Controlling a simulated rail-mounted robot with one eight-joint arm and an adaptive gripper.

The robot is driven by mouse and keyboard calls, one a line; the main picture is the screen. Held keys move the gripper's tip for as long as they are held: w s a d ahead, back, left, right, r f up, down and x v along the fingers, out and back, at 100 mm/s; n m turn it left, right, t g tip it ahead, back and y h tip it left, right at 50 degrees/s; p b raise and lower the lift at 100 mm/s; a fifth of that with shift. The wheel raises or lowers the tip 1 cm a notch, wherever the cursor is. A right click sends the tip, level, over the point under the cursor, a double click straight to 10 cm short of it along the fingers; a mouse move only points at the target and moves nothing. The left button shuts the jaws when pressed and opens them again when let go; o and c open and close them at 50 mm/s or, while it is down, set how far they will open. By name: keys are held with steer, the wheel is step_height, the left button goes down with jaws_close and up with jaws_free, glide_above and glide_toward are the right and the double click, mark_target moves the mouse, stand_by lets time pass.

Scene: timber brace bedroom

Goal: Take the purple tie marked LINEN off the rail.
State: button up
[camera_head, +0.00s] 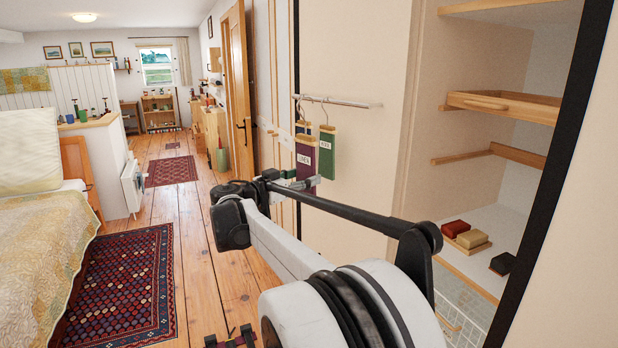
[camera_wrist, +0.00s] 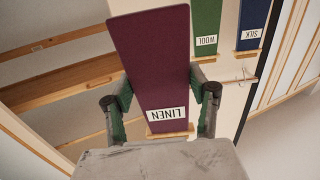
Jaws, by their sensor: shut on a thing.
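The purple tie marked LINEN (camera_wrist: 150,65) fills the middle of the wrist view, with its label and wooden top bar near my gripper. My gripper (camera_wrist: 161,97) is shut on it, one finger at each side edge. In the head view the purple tie (camera_head: 305,160) is at my gripper (camera_head: 300,184), and its wooden bar sits lower than those of the other ties. The rail (camera_head: 345,102) sticks out from the wardrobe. I cannot see a hook joining the purple tie to the rail.
A green tie marked WOOL (camera_wrist: 206,25) and a blue tie marked SILK (camera_wrist: 252,18) hang close beside the purple one. Wardrobe shelves (camera_head: 497,105) with small boxes (camera_head: 470,240) are to the right. The floor aisle (camera_head: 205,225) at left is clear beside the bed (camera_head: 45,250).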

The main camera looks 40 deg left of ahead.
steer(key=s+b, duration=0.3)
steer(key=s, duration=1.6)
steer(key=shift+a, duration=0.3)
stand_by(0.8)
